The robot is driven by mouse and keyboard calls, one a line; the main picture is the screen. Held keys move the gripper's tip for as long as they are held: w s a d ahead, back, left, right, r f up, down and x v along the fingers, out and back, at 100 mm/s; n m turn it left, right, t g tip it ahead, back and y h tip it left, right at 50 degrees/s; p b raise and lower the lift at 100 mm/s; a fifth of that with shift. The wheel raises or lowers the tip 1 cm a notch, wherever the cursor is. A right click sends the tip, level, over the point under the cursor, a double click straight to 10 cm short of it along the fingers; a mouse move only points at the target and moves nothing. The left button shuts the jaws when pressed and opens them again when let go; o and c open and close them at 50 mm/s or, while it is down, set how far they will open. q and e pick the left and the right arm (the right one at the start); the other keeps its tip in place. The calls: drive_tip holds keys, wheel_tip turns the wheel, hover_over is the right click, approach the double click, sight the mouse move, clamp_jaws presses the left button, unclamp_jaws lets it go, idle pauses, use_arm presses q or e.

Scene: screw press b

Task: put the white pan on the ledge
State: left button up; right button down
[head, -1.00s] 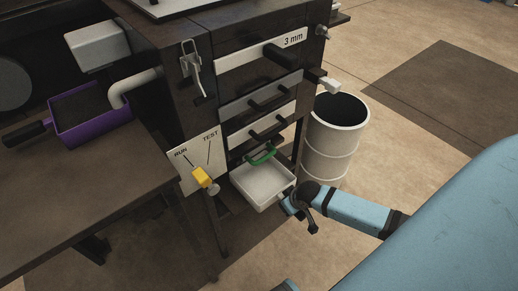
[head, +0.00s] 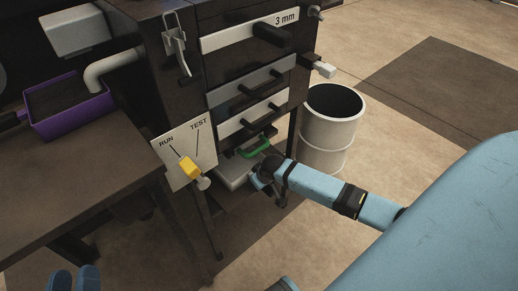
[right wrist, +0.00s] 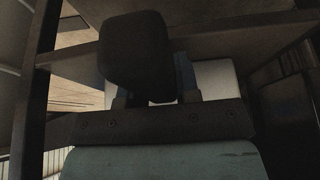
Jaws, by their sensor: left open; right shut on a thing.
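The white pan (head: 232,176) is low in the dark press, under the green handle (head: 254,148); only its front part shows, the rest lies in under the drawers. My right gripper (head: 263,181) is shut on the pan at its front right edge. In the right wrist view a pale surface (right wrist: 216,78), likely the pan, shows behind a dark block between the fingers. The ledge cannot be made out clearly, and whether the pan rests on it is hidden.
The yellow RUN/TEST lever (head: 190,168) is just left of the pan. A white barrel (head: 328,135) stands close on the right. A dark table (head: 70,175) with a purple tray (head: 72,115) fills the left. Floor in front is open.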

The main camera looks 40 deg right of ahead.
drive_tip(key=c, duration=0.8)
unclamp_jaws()
drive_tip(key=shift+c, duration=0.2)
